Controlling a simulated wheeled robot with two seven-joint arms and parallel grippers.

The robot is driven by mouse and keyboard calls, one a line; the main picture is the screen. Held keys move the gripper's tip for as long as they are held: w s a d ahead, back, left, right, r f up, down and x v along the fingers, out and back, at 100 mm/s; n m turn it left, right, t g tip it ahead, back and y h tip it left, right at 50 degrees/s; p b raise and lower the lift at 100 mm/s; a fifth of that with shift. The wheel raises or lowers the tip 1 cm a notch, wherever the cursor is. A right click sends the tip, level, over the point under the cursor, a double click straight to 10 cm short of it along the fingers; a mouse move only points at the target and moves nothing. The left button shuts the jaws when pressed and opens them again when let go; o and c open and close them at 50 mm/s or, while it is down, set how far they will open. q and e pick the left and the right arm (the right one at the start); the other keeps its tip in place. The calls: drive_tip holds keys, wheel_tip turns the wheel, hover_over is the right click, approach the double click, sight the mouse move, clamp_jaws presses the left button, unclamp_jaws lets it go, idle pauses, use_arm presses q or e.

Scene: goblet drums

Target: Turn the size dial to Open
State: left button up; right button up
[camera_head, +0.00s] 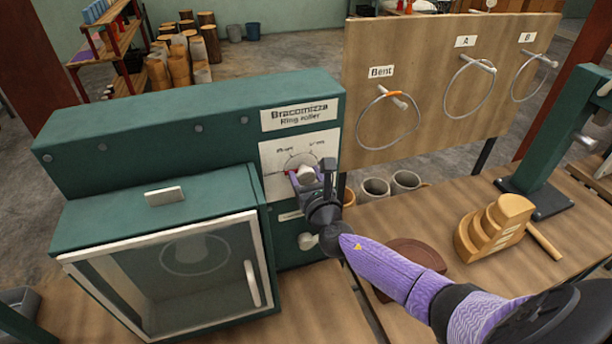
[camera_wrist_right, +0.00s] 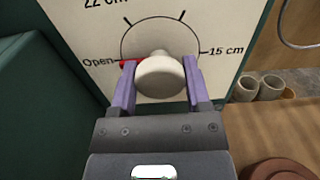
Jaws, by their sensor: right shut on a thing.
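The size dial is a cream round knob (camera_wrist_right: 160,76) on the white face plate (camera_wrist_right: 225,30) of the green ring roller; it also shows in the head view (camera_head: 306,174). Its red pointer (camera_wrist_right: 128,63) points left at the printed "Open" mark (camera_wrist_right: 98,62). "15 cm" is printed at the right and "22 cm" at the top left, partly cut off. My right gripper (camera_wrist_right: 158,88) is shut on the knob, with one purple finger on each side. In the head view my right gripper (camera_head: 308,178) hides part of the dial. My left gripper is in neither view.
Below the dial is a second pale knob (camera_head: 307,241). A glass-fronted door with a handle (camera_head: 252,284) stands left. Right are a board with hanging rings (camera_head: 388,118), cups (camera_head: 374,188) and a stepped wooden block (camera_head: 494,228).

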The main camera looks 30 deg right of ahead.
drive_tip(key=o, duration=1.3)
drive_tip(key=v, duration=1)
drive_tip(key=shift+p, duration=0.45)
